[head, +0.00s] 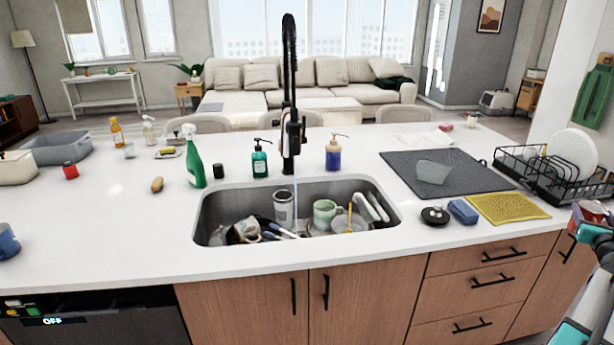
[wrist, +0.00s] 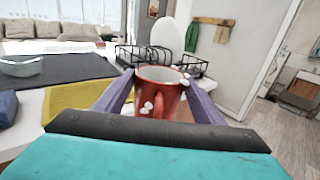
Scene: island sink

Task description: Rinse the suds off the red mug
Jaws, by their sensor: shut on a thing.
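In the wrist view, the red mug (wrist: 172,98) is upright between the two fingers of my gripper (wrist: 162,82), which is shut on it. White suds patches show on the mug's outer wall near its handle, and some at the rim.
The sink holds a grey tumbler (head: 283,207), a green mug (head: 325,212) and other dishes. A dish rack (head: 550,175), yellow mat (head: 508,208), blue sponge (head: 463,211) and dark mat (head: 470,178) lie right of it. Bottles stand behind. The front-left counter is mostly clear.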

